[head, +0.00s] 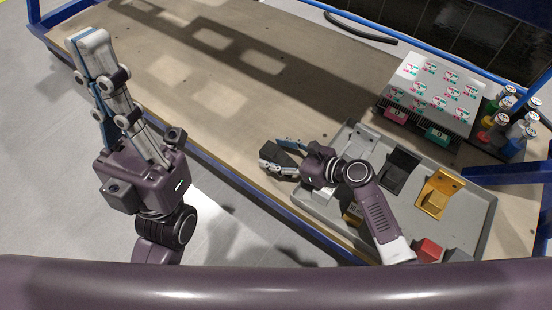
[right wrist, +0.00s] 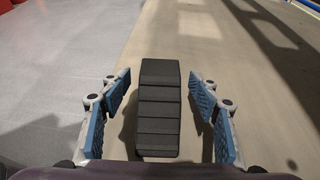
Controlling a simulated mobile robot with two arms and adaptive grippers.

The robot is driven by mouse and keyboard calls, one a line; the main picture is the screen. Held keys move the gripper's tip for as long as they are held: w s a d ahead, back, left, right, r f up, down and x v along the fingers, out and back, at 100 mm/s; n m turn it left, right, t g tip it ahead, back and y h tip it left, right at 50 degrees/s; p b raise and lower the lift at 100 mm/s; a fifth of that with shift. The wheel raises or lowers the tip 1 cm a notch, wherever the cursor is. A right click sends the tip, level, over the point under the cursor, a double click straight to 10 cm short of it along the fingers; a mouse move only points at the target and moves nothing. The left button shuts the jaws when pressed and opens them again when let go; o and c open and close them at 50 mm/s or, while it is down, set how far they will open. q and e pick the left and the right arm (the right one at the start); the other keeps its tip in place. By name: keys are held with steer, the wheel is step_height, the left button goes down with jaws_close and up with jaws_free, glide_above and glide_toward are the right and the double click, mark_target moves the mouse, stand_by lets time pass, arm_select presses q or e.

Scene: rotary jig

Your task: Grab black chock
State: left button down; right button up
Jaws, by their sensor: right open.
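The black chock (right wrist: 158,112) is a dark ribbed block on the tan tabletop. In the right wrist view it stands between the two blue-padded fingers of my right gripper (right wrist: 160,95), which is open with a gap on both sides of it. In the head view the chock (head: 283,158) shows as a small dark shape between the fingers of the right gripper (head: 278,153), partly hidden by them. My left gripper (head: 90,65) is raised at the far left, away from the chock; its fingers overlap, so their opening is unclear.
A grey tray (head: 472,215) on the right holds a black bracket (head: 400,168), a gold bracket (head: 438,195) and a red block (head: 428,250). Behind it are a white sticker-covered board (head: 432,85) and several bottles (head: 510,120). The table's left and middle are clear.

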steer(key=shift+c, duration=0.6)
steer(key=c, duration=1.3)
steer(key=shift+c, duration=0.4)
steer(key=shift+r, duration=0.2)
